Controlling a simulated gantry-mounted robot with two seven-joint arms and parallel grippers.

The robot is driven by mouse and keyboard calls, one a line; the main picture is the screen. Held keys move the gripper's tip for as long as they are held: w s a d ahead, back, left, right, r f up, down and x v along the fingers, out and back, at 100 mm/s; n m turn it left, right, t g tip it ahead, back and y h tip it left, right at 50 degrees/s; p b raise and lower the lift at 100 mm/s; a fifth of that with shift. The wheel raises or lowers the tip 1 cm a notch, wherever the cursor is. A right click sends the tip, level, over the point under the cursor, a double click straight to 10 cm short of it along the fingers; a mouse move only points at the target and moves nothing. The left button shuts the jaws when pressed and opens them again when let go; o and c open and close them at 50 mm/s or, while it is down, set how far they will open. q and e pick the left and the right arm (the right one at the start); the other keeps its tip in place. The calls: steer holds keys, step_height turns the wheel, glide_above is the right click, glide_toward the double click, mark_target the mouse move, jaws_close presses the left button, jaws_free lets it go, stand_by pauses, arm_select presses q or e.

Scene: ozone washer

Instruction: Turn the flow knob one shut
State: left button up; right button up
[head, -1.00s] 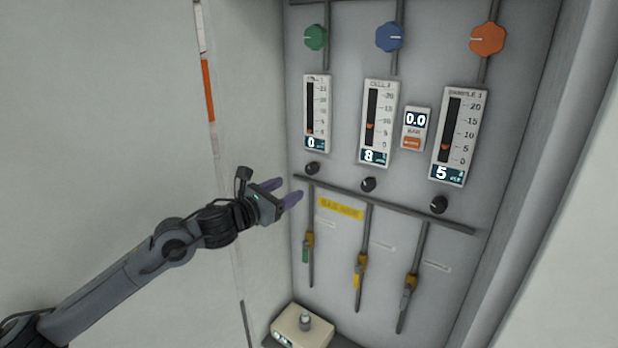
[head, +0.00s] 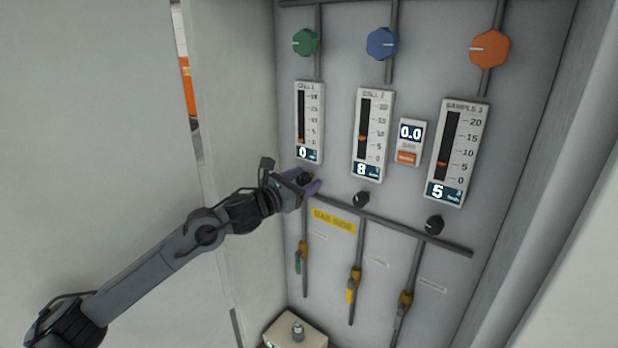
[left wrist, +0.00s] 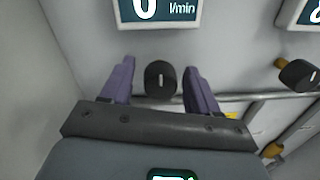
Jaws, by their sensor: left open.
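The first flow knob, small and black, shows between the fingers in the left wrist view (left wrist: 160,80), below a flow meter (head: 309,122) that reads 0. In the head view my left gripper (head: 312,181) is at this knob and partly covers it. The purple fingers are open, one on each side of the knob in the left wrist view (left wrist: 160,86), with a gap on both sides. The knob's white mark looks upright there. My right gripper is in neither view.
The second black knob (head: 361,199) and third black knob (head: 434,225) are to the right, under meters reading 8 and 5. A grey horizontal pipe (head: 392,226) runs just below the knobs. A cabinet side wall (head: 240,110) stands close on the left.

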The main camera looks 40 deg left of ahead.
arm_select(q)
steer(key=shift+c, duration=0.3)
steer(key=c, duration=1)
steer(key=shift+o, duration=0.2)
steer(key=shift+f+n, duration=0.1)
steer(key=shift+n, duration=0.2)
